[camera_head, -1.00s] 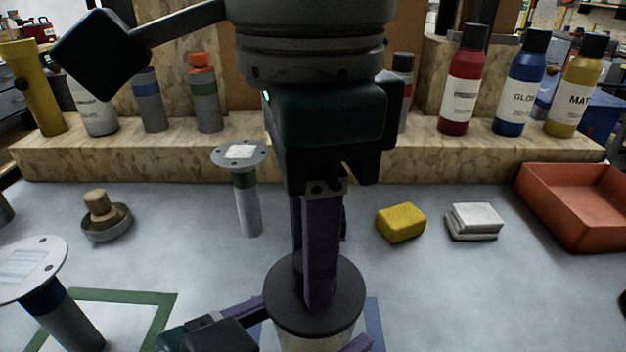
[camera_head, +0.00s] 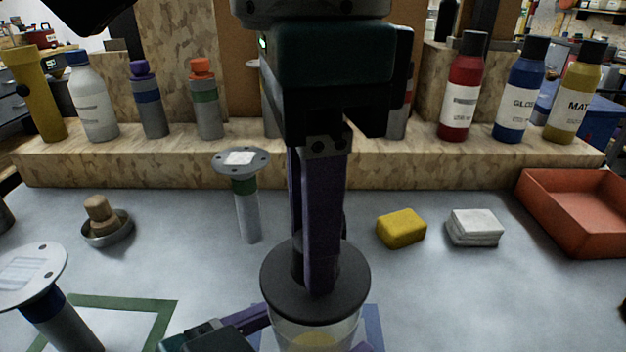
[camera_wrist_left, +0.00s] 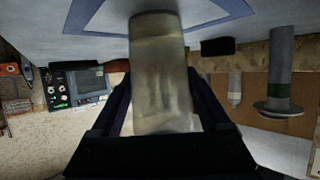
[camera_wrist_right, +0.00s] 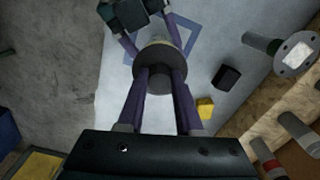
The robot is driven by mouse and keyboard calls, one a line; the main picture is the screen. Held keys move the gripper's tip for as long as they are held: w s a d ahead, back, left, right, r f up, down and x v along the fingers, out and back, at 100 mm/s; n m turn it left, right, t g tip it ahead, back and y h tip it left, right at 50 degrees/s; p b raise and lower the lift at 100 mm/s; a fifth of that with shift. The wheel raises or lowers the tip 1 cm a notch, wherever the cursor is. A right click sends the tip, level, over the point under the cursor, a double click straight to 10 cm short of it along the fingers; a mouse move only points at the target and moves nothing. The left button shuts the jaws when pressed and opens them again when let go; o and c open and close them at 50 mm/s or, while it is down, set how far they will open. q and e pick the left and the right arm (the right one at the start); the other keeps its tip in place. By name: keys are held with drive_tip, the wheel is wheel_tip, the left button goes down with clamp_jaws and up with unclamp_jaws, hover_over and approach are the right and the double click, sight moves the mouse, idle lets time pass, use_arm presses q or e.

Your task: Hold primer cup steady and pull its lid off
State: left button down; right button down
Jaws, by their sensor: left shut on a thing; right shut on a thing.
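The primer cup (camera_head: 308,335) is a translucent cylinder with yellowish content, upright at the front middle. It also shows in the left wrist view (camera_wrist_left: 160,75), between the fingers of my left gripper (camera_head: 262,316), which is shut on its side. The dark grey round lid (camera_head: 340,294) is over the cup's top in the head view. My right gripper (camera_head: 319,285) points down from above and is shut on the lid's middle, where the fingers hide most of the grip. Whether the lid is fully clear of the rim I cannot tell.
A yellow block (camera_head: 401,228), a white stack (camera_head: 474,227) and an orange tray (camera_head: 575,210) lie to the right. Flanged tubes (camera_head: 247,210) and a shallow dish (camera_head: 106,232) are to the left. Bottles stand on a wooden ledge (camera_head: 180,165) behind.

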wheel_tip(320, 180, up, 3)
drive_tip(key=shift+r, duration=0.2)
use_arm(q)
unclamp_jaws()
use_arm(e)
drive_tip(key=shift+r, duration=0.15)
use_arm(q)
drive_tip(key=v, duration=1.2)
